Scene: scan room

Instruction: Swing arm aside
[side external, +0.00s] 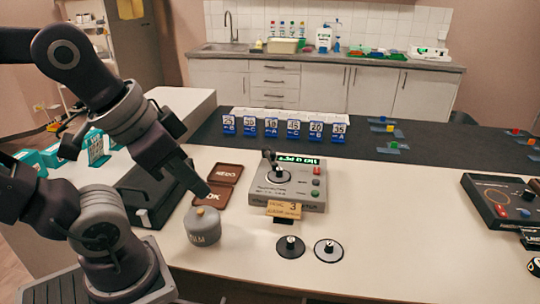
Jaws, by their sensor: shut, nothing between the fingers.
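My arm reaches in from the left side of the side external view. My gripper (203,190) is shut and empty. Its tip points down, just above or beside the brown pad marked OK and the grey jar (202,228). I cannot tell whether it touches either one.
A grey joystick console (287,187) stands right of my gripper, with a tan label (284,209) in front. Two round black discs (328,250) lie nearby. A dark console (508,205) is at the far right. Blue number cards (293,128) stand behind. White table between the consoles is clear.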

